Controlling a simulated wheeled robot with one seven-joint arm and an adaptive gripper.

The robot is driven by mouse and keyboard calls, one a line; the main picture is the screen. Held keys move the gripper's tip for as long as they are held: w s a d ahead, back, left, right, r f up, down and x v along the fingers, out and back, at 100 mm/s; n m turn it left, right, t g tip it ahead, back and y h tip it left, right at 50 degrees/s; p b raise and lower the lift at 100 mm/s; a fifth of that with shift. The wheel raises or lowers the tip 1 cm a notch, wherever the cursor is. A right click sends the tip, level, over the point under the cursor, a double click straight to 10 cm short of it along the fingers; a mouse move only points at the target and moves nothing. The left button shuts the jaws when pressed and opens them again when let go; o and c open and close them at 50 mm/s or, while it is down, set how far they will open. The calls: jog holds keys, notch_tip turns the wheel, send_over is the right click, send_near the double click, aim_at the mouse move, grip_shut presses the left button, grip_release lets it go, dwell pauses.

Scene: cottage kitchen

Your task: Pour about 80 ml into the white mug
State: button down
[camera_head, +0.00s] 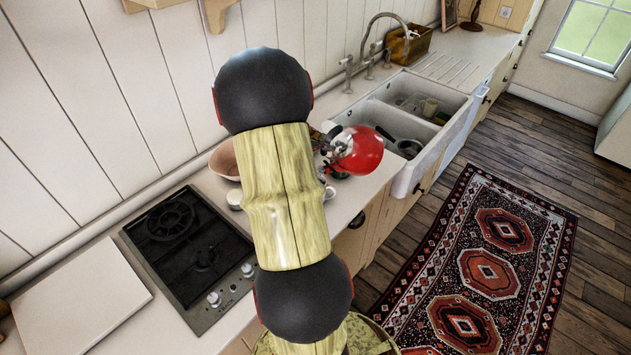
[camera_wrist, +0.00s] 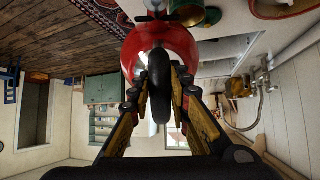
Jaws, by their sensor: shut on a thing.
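A red, round kettle-like vessel with a black handle is in my gripper, above the counter just left of the sink in the head view (camera_head: 366,151). In the wrist view the red body (camera_wrist: 182,48) is beyond the fingertips. My gripper (camera_wrist: 160,88) is shut on its black handle; it is partly behind my arm in the head view (camera_head: 335,147). No pouring liquid is visible, and the vessel's tilt is unclear.
A small whitish cup (camera_head: 235,200) and a brown bowl (camera_head: 222,160) stand left of my arm. The black hob (camera_head: 186,252) is farther left. The white sink (camera_head: 452,112) holds several dishes. The counter's front edge runs close below the vessel.

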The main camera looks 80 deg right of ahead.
aim_at(332, 130)
jog(key=shift+r, duration=0.15)
dwell(0.3)
jog(key=shift+s+d+r+p, duration=0.2)
jog(key=shift+d+r+p, duration=0.1)
jog(key=shift+r+p, duration=0.25)
jog(key=s+d+r+t+y+p, duration=0.1)
jog(key=p, duration=0.1)
jog(key=shift+p, duration=0.35)
jog(key=shift+s+d+r+t+y+p, duration=0.25)
jog(key=shift+s+d+t+y+p, duration=0.3)
jog(key=shift+p, duration=0.7)
jog(key=s+d+p, duration=0.1)
jog(key=p, duration=0.2)
jog(key=s+d+r+t+y+p, duration=0.1)
jog(key=p, duration=0.2)
jog(key=shift+d+y, duration=0.15)
jog(key=shift+y, duration=0.1)
jog(key=shift+s+d+f+p, duration=0.1)
jog(key=shift+d+f+p, duration=0.1)
jog(key=shift+p, duration=0.1)
jog(key=shift+r, duration=0.1)
jog(key=shift+s+d+r+t+y+p, duration=0.3)
jog(key=shift+s+d+p, duration=0.1)
jog(key=shift+p, duration=0.9)
